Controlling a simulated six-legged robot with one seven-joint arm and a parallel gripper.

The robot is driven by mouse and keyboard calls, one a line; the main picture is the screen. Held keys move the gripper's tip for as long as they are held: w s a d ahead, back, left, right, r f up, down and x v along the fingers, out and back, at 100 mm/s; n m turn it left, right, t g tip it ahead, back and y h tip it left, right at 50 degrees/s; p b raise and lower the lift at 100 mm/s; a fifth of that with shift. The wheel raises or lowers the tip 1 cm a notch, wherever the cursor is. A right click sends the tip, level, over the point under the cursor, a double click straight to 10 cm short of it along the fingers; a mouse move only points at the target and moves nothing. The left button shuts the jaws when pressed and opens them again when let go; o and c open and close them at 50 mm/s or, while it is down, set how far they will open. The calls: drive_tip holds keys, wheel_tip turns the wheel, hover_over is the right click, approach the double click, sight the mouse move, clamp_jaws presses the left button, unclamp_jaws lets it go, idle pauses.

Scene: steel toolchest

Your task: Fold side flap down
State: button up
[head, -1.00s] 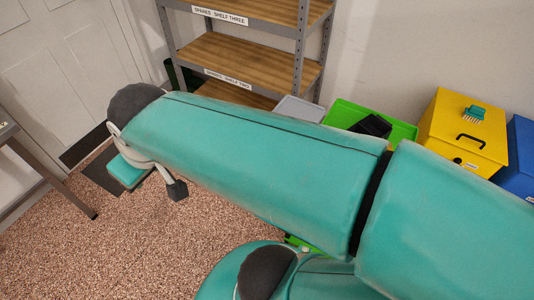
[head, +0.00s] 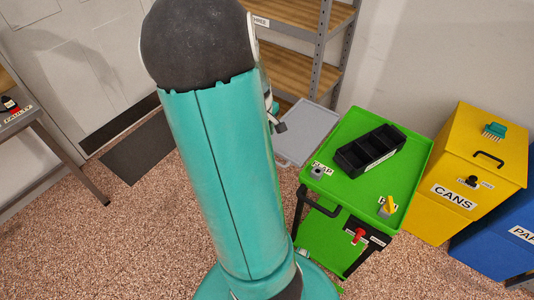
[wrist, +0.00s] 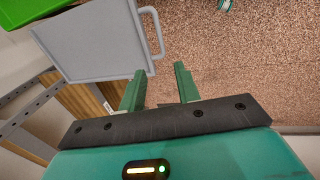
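The side flap (head: 308,132) is a grey panel at the left side of the green toolchest (head: 420,160). It sticks out from the chest, seemingly about level with its top, next to a "FLAP" label. In the wrist view the flap (wrist: 90,45) fills the upper left, with a grey bar handle (wrist: 158,32) on its outer edge. My gripper (wrist: 162,84) is open and empty, its two fingers apart just beyond the flap's handle corner. In the head view my arm hides most of the gripper and part of the flap's left edge.
A black divided tray (head: 370,150) and small items lie on the chest top. Wooden shelves (head: 300,70) stand behind the flap. A yellow cans bin (head: 470,165) and a blue bin (head: 500,240) stand right. Speckled floor is open at left.

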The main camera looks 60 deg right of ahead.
drive_tip(key=f, duration=0.4)
drive_tip(key=d+f, duration=0.1)
drive_tip(key=f, duration=0.3)
drive_tip(key=d+f, duration=0.1)
drive_tip(key=f, duration=0.4)
drive_tip(key=shift+s+d+f, duration=0.1)
drive_tip(key=shift+s+d, duration=0.05)
drive_tip(key=shift+d, duration=0.1)
clamp_jaws()
